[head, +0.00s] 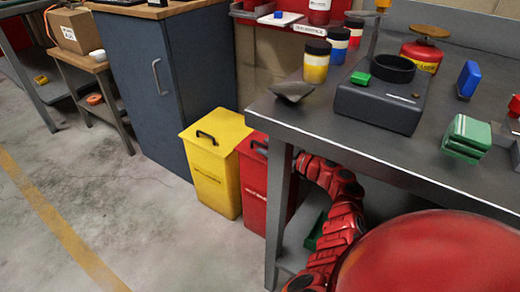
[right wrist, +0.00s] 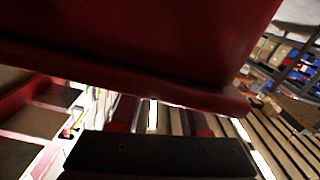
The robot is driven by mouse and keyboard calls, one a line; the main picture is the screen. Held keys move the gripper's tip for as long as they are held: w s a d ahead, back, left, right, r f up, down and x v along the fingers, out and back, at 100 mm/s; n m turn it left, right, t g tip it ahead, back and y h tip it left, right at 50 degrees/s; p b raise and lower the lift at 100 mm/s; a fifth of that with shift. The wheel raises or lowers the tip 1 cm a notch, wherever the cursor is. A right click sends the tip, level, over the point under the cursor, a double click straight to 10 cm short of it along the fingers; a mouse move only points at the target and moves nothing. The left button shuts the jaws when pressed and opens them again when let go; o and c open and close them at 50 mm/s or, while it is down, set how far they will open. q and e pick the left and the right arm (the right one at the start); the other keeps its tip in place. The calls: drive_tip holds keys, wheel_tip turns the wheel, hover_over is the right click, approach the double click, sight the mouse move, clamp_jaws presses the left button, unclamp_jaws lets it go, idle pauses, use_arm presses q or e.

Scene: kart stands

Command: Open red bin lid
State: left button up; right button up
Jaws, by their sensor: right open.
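The red bin (head: 252,190) stands on the floor beside the yellow bin, partly behind the workbench leg. Its red lid (head: 257,142) with a dark handle looks shut. My right arm is the red jointed one, reaching up under the bench from the lower right, its end close to the bench leg at the bin's right. The right gripper itself is mostly hidden there. In the right wrist view a dark part of my right gripper (right wrist: 160,157) lies just below a large red surface, perhaps the bin; contact cannot be told. My left gripper is out of view.
The yellow bin (head: 216,160) stands at the left, against a blue-grey cabinet (head: 165,85). The workbench (head: 390,155) overhangs my right arm and holds jars, a dark scale-like device (head: 382,103) and small blocks. The floor in front of the bins is clear.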

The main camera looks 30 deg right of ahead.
sight(254, 141)
drive_tip(key=shift+b+x, duration=0.4)
drive_tip(key=shift+x, duration=1.2)
drive_tip(key=shift+c, duration=0.3)
clamp_jaws()
drive_tip(key=shift+d+r, duration=0.1)
